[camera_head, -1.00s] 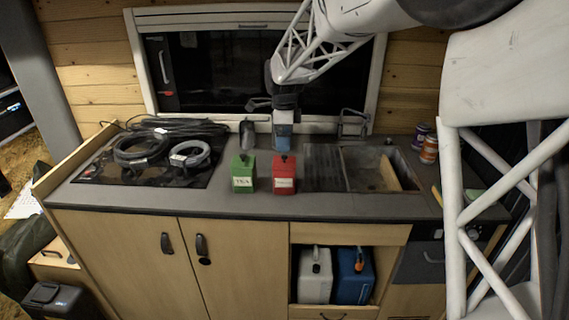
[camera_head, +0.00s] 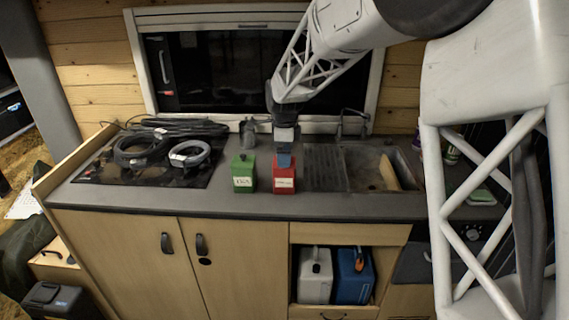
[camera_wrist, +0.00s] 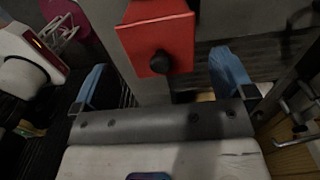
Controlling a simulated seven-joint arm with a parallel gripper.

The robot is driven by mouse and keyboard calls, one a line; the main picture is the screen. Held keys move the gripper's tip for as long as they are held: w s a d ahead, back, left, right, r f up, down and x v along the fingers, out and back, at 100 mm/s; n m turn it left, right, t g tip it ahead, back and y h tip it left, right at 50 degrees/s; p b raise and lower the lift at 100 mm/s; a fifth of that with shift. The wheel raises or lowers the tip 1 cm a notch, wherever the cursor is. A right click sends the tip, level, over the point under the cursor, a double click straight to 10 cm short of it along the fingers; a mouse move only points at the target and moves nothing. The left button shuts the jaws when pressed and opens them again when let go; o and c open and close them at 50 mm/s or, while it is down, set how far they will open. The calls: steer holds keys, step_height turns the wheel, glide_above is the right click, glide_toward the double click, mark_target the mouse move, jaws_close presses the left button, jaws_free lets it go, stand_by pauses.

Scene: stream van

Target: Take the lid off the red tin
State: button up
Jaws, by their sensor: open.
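The red tin (camera_head: 284,180) stands upright on the grey counter beside a green tin, with a white label on its front. Its red lid (camera_wrist: 155,40) with a round black knob (camera_wrist: 161,61) shows from above in the wrist view. My gripper (camera_head: 284,160) is just above the tin and hides the knob in the head view. In the wrist view my open gripper (camera_wrist: 160,80) has its blue fingers apart, one on each side of the knob's line. The fingers hold nothing. Whether they are level with the knob, I cannot tell.
The green tin (camera_head: 243,174) stands close on the left, with a narrow gap. Coiled cables (camera_head: 150,150) lie on the hob further left. A sink (camera_head: 375,170) is to the right. The counter's front edge (camera_head: 230,213) is near the tins.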

steer(key=shift+f, duration=1.05)
steer(key=shift+c, duration=0.5)
steer(key=c, duration=0.7)
